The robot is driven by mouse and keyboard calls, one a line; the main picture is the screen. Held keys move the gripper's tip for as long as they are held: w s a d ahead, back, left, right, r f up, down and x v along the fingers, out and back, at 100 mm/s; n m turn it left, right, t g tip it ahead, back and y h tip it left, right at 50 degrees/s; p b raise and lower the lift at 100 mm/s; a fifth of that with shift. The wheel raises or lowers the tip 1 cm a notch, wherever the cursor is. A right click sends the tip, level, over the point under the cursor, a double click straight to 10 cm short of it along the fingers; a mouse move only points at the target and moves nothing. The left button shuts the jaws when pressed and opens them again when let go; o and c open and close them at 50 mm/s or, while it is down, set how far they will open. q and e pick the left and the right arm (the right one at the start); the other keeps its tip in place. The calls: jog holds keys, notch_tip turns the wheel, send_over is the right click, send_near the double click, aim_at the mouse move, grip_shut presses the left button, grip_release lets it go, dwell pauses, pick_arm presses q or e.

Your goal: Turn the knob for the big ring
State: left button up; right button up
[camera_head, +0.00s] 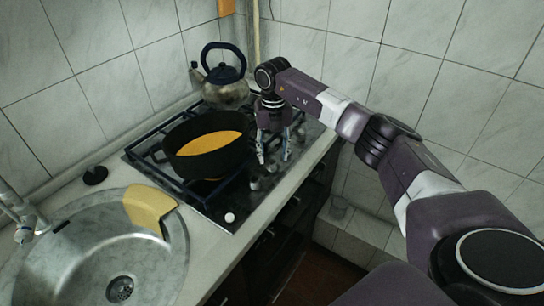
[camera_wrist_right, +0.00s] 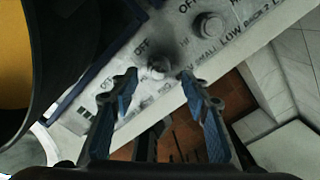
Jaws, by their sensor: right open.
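The gas stove (camera_head: 222,222) has a row of knobs on its front strip. My right gripper (camera_head: 274,158) points down over this strip, its two fingers apart. In the right wrist view, a small round knob (camera_wrist_right: 158,68) lies between the tips of my open right gripper (camera_wrist_right: 159,76); whether a finger touches it I cannot tell. A second knob (camera_wrist_right: 208,26) sits farther up the strip, beside printed words such as OFF, SMALL and LOW. Which knob is marked for the big ring I cannot read. My left gripper is not in view.
A dark pot (camera_head: 176,168) with yellow contents stands on the stove, close left of my right gripper. A kettle (camera_head: 226,92) stands at the back. The sink (camera_head: 70,270) with a yellow cloth-like piece (camera_head: 146,207) is at the left. Open space lies beyond the counter's front edge.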

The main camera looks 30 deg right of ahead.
aim_at(272, 160)
notch_tip(272, 160, down, 2)
jog(key=shift+w+f, duration=0.15)
jog(key=shift+f, duration=0.3)
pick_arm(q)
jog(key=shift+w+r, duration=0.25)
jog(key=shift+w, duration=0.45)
pick_arm(e)
jog(key=c, duration=1.2)
